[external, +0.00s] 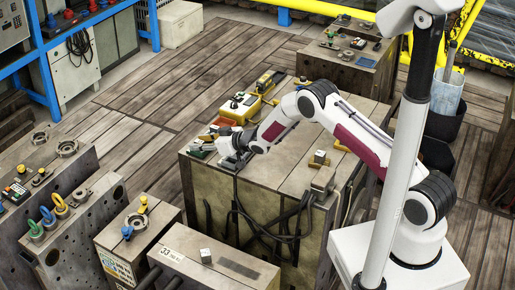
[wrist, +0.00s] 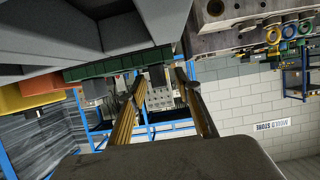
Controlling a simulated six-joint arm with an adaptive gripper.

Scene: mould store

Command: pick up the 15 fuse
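I cannot make out a fuse marked 15 in either view; any label is too small to read. My gripper (external: 233,160) is low at the near left corner of the large block's top (external: 290,165). In the wrist view my gripper (wrist: 162,75) shows two brown fingers standing apart, with nothing seen held between them.
A red-orange tray (external: 222,123) and yellow devices (external: 240,106) stand behind my gripper on the block. Cables (external: 265,225) hang down the block's front.

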